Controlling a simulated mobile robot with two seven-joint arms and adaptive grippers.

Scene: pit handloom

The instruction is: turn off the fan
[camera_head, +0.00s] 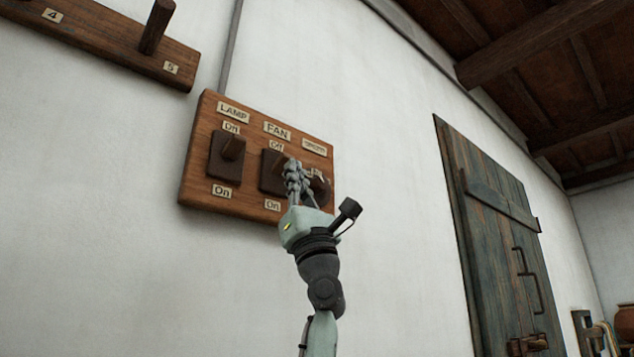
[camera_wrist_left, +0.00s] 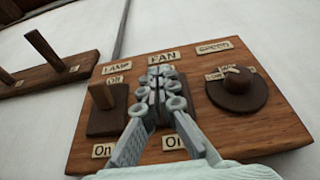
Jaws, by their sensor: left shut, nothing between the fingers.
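A wooden switch panel (camera_head: 196,184) is mounted on the white wall, and it fills much of the left wrist view (camera_wrist_left: 262,138). The fan switch (camera_head: 268,183) is in its middle, under the "FAN" label (camera_head: 277,131). A small "Off" label sits above the switch and an "On" label (camera_head: 272,205) below it. My left gripper (camera_head: 294,172) is shut and empty, with its fingertips in front of the fan switch. The fingers (camera_wrist_left: 163,80) cover most of that switch in the left wrist view, so I cannot tell its lever position or contact. My right gripper is not in view.
The lamp switch (camera_head: 224,156) is left of the fan switch. A round speed knob (camera_wrist_left: 237,91) is on the right. A wooden peg rail (camera_head: 120,48) hangs at upper left. A wooden door (camera_head: 495,240) stands to the right, with bare wall between.

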